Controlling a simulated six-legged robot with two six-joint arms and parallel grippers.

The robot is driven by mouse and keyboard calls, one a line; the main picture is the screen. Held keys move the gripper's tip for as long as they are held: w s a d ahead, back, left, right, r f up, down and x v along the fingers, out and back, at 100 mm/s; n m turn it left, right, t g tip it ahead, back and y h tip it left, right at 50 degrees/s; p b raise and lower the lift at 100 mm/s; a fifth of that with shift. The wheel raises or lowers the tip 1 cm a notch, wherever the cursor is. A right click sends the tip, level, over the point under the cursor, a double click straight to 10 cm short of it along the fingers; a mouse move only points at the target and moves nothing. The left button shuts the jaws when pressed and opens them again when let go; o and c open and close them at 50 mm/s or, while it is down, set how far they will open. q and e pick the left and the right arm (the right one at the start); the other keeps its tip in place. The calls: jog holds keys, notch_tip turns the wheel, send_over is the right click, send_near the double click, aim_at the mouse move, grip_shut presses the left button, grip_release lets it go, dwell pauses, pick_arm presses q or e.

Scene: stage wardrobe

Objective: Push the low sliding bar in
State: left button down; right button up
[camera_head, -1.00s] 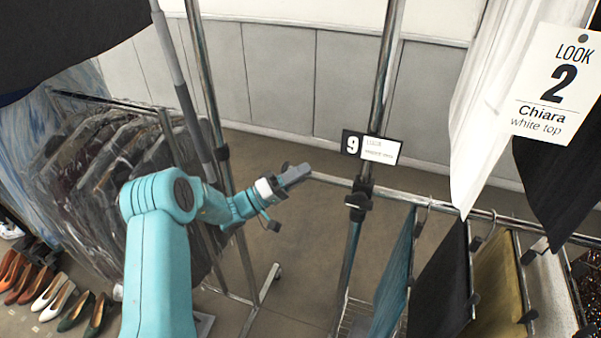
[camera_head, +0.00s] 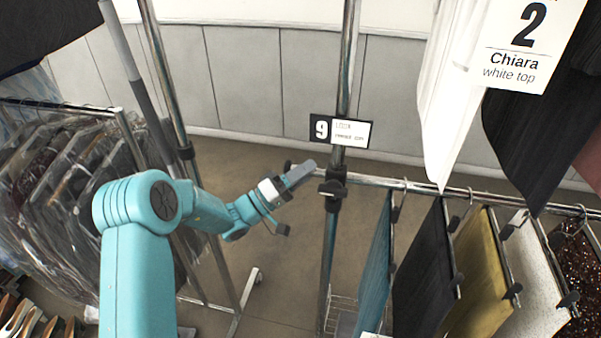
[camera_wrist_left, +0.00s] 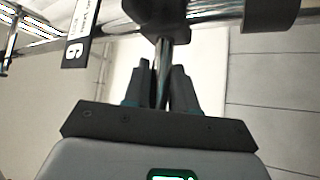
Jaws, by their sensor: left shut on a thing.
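The low sliding bar (camera_head: 435,187) is a chrome rail running right from a clamp (camera_head: 334,188) on an upright chrome post. A short stub sticks out left of the post, with a dark end (camera_head: 287,167). My left gripper (camera_head: 303,172) is at this stub, just left of the post. In the left wrist view, the stub (camera_wrist_left: 165,65) runs between the two dark fingers of the gripper (camera_wrist_left: 162,85), which are shut on it, towards the clamp. The fingertips partly hide the stub in the head view. My right gripper is not in view.
Skirts on clip hangers, including a teal one (camera_head: 375,265), hang from the bar right of the post. A "9" tag (camera_head: 341,131) is on the post above the clamp. A white top (camera_head: 455,90) hangs higher up. Bagged garments (camera_head: 60,195) hang at the left.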

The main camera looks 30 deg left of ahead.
pick_arm(q)
jog(key=c, duration=1)
grip_release()
jog(key=shift+w+r, duration=0.1)
jog(key=shift+r, duration=0.15)
jog(key=shift+f, duration=0.15)
jog(key=b+v, duration=0.5)
jog(key=v, duration=1.1)
jog(key=shift+f, duration=0.1)
